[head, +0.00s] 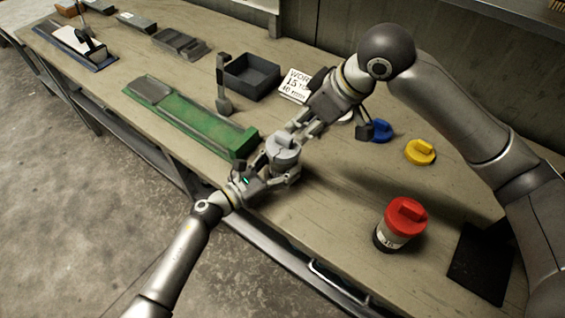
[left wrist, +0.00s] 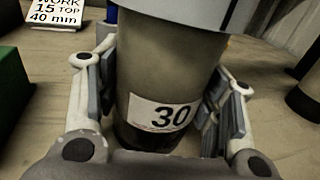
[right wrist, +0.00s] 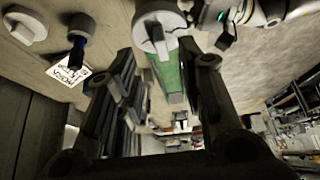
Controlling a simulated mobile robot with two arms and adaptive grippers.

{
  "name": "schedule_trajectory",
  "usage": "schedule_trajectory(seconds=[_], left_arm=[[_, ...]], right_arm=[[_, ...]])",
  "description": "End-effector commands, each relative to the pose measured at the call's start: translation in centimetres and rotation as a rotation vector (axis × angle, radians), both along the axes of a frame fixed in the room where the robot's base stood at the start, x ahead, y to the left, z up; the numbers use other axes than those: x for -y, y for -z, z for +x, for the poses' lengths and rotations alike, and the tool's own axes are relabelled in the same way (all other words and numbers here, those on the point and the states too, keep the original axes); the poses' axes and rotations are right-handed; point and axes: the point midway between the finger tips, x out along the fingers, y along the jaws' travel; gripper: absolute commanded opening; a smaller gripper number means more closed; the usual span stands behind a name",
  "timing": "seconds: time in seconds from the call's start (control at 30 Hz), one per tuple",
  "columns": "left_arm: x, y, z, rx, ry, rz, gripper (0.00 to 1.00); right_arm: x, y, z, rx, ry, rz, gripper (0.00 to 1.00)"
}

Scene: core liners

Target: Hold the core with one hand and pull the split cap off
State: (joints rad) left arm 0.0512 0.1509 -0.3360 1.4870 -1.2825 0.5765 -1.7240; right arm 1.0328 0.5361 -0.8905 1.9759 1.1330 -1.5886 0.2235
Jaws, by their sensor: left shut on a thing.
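A grey core (left wrist: 165,70) with a "30" label stands upright in the left wrist view. Its pale grey cap (head: 283,147) has a raised bar on top and sits on the core's upper end. My left gripper (head: 272,172) is shut around the core's body below the cap, with a finger on each side of the label. My right gripper (head: 294,132) is above and just behind the cap in the head view. Its fingers are spread in the right wrist view, with the cap (right wrist: 158,28) beyond them and nothing held.
A red-capped core (head: 400,222) stands at right. Blue (head: 379,131) and yellow (head: 421,151) caps lie behind. A green trough (head: 190,118), black tray (head: 252,78) and sign (head: 296,86) are to the left and behind. The bench's front edge is close to the held core.

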Motion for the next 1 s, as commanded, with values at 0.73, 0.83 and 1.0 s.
schedule_trajectory(seconds=[0.73,0.83,1.0], left_arm=[[0.0,0.0,0.0,-0.001,0.000,0.001,0.15],[0.0,0.0,0.0,-0.001,0.000,0.001,0.15],[0.0,0.0,0.0,0.000,0.000,0.000,0.15]], right_arm=[[-1.9,0.9,1.3,-0.066,-0.002,-0.088,0.96],[-2.3,2.3,1.6,-0.067,-0.003,-0.087,0.96],[-3.2,4.7,2.2,-0.066,-0.003,-0.088,0.96]])
